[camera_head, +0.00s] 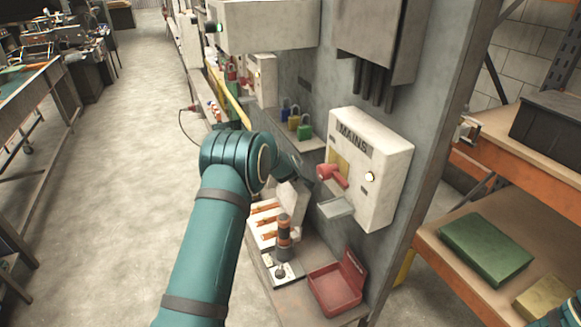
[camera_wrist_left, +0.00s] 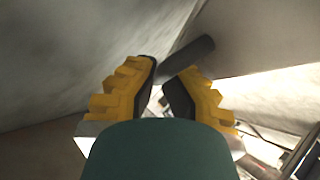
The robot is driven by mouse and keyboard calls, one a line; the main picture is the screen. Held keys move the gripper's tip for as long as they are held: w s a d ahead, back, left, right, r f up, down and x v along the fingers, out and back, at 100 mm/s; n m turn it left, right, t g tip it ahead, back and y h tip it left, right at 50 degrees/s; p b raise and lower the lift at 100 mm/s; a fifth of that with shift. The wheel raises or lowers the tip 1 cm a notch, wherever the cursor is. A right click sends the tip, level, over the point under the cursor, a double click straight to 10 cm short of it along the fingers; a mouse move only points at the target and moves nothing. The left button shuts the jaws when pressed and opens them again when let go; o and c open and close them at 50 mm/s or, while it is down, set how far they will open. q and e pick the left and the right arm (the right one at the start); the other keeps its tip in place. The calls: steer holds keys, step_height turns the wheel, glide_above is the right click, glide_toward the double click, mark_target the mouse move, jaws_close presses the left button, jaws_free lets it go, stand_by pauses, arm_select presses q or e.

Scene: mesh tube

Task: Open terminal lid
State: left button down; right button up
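A pale terminal unit (camera_head: 262,238) with a row of orange-brown parts sits on the lower shelf. A light panel (camera_head: 292,203), which looks like its lid, stands tilted up at its back right; how it is hinged is hidden. My left arm reaches in above the unit, and its gripper is mostly hidden behind the wrist in the head view. In the left wrist view my left gripper (camera_wrist_left: 165,88) has its yellow fingers apart. A dark rod (camera_wrist_left: 190,58) lies by the fingertips; contact cannot be told. My right gripper is out of view.
A white MAINS box (camera_head: 372,150) with a red handle (camera_head: 332,175) is mounted right of my left arm. A red tray (camera_head: 335,288) and coloured padlocks (camera_head: 304,132) sit nearby.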

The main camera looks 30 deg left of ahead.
arm_select(q)
steer(key=shift+d+f, duration=0.15)
steer(key=shift+f, duration=0.15)
steer(key=c, duration=1.1)
jaws_free()
steer(key=shift+s, duration=0.1)
steer(key=shift+o, duration=0.4)
steer(key=shift+s+f, duration=0.1)
steer(key=shift+s, duration=0.05)
steer(key=shift+s+d+r, duration=0.1)
steer(key=shift+s+r, duration=0.15)
steer(key=v, duration=1.1)
steer(key=shift+r, duration=0.55)
steer(key=shift+f, duration=0.1)
